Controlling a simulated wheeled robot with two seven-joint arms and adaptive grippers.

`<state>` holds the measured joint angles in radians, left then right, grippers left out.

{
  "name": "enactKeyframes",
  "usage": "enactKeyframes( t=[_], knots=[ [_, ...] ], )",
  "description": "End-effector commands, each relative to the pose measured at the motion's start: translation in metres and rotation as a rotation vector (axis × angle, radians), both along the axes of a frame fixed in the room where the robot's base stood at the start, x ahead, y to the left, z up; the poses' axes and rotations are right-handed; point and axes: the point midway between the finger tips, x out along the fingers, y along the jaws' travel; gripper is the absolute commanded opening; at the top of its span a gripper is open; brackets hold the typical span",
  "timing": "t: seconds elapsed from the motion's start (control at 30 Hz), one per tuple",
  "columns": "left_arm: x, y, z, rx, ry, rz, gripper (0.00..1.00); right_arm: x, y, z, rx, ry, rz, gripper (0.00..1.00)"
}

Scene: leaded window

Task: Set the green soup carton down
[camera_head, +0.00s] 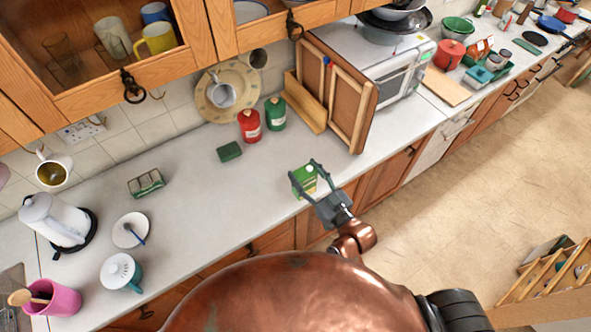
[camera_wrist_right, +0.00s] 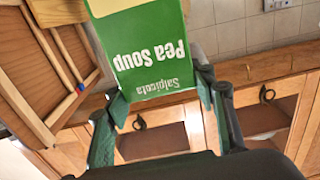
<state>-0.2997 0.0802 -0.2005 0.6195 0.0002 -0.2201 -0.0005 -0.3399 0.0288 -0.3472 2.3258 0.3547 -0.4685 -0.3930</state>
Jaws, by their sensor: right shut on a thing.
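The green soup carton (camera_head: 304,181) is in my right gripper (camera_head: 307,174), at the counter's front edge in the head view. The gripper is shut on it, with one finger on each side. In the right wrist view the carton (camera_wrist_right: 150,50) appears upside down, its "Pea Soup" label readable, between the fingers of the right gripper (camera_wrist_right: 155,105). I cannot tell whether its base touches the white counter (camera_head: 215,205). My left gripper is not in view.
A wooden-framed board (camera_head: 338,98) leans by the microwave (camera_head: 400,75) behind the carton. Red (camera_head: 249,126) and green (camera_head: 275,113) canisters and a dark green block (camera_head: 229,151) stand farther back. Counter left of the carton is clear. Cupboards (camera_head: 95,45) hang above.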

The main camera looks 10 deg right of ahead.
Motion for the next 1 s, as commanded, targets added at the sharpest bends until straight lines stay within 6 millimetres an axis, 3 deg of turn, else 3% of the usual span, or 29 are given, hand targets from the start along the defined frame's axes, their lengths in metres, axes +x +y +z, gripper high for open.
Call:
enactKeyframes(
  t=[0.37,0.5,0.7,0.87,1.0],
  knots=[
    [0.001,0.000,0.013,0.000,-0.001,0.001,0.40,0.082,0.000,-0.033,0.002,-0.001,-0.003,0.09],
    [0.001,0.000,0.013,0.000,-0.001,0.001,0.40,0.106,0.000,-0.061,0.001,0.001,-0.002,0.09],
    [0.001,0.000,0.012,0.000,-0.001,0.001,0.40,0.126,0.002,-0.086,0.001,-0.002,0.000,0.09],
    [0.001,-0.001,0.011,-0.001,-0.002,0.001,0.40,0.134,0.002,-0.094,0.001,-0.002,0.001,0.09],
    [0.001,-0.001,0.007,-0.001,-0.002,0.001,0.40,0.136,0.002,-0.116,0.000,0.000,0.001,0.09]
  ],
)
